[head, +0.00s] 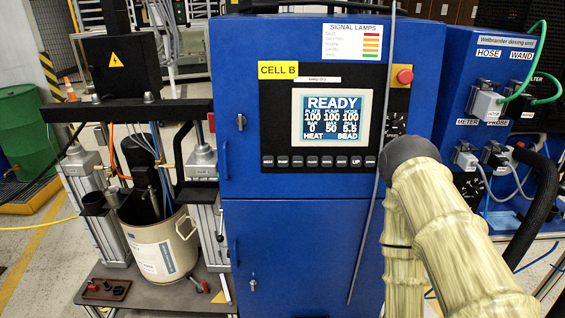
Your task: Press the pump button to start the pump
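A blue control cabinet (300,225) fills the middle of the head view. Its black panel holds a lit screen (332,117) that reads READY, with PLATE, PUMP and HOSE each at 100, BAR 0 and MAX 50. A row of small dark buttons (312,162) runs below the screen. My arm, in a cream sleeve, rises at the right and folds down, just right of the panel. My gripper is not visible.
A red mushroom button (405,76) sits upper right of the screen. A thin grey rod (370,205) crosses the cabinet front. An open drum (160,245) stands under a press frame at left. A blue unit (500,75) with hoses and cables stands at right.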

